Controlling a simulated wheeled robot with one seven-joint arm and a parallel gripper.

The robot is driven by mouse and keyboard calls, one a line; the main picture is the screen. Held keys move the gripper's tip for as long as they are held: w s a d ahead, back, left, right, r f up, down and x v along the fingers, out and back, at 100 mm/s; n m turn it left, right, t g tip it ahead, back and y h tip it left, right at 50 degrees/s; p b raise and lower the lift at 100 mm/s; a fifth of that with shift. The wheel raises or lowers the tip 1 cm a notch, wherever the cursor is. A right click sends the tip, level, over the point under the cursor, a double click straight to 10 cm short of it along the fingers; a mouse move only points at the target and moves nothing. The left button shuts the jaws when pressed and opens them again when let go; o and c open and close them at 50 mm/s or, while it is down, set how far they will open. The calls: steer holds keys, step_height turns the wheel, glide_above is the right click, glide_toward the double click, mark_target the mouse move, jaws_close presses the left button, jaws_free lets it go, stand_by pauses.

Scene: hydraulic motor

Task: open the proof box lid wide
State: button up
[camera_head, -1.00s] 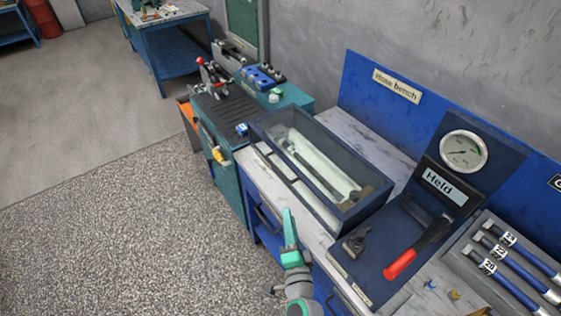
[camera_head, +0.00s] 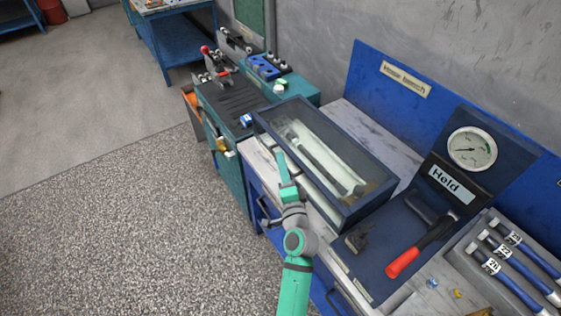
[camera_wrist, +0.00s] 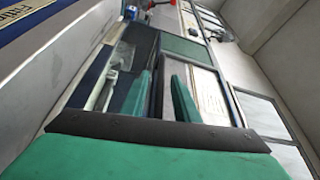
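The proof box (camera_head: 345,213) is a long dark blue box on the bench, with a pale rod-like part visible inside. Its lid (camera_head: 325,122) is a dark frame with a clear pane, seen over the box in the head view; how far it is raised I cannot tell. My gripper (camera_head: 281,160) is at the front long side of the box, towards its left end. In the wrist view my two green fingers (camera_wrist: 158,82) stand apart, with a dark frame edge of the box or lid showing between them. Contact with it cannot be told.
Right of the box is a panel with a red-handled lever (camera_head: 420,250), a gauge (camera_head: 472,148) and a "Held" sign (camera_head: 451,184). A rack of hoses (camera_head: 510,262) lies further right. A teal bench with fittings (camera_head: 235,100) adjoins on the left. The floor in front is clear.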

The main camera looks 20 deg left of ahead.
steer(key=shift+x, duration=0.8)
steer(key=shift+s+a, duration=0.1)
steer(key=shift+a, duration=0.1)
steer(key=shift+c, duration=0.3)
jaws_close()
steer(key=shift+d, duration=0.1)
steer(key=shift+r, duration=0.1)
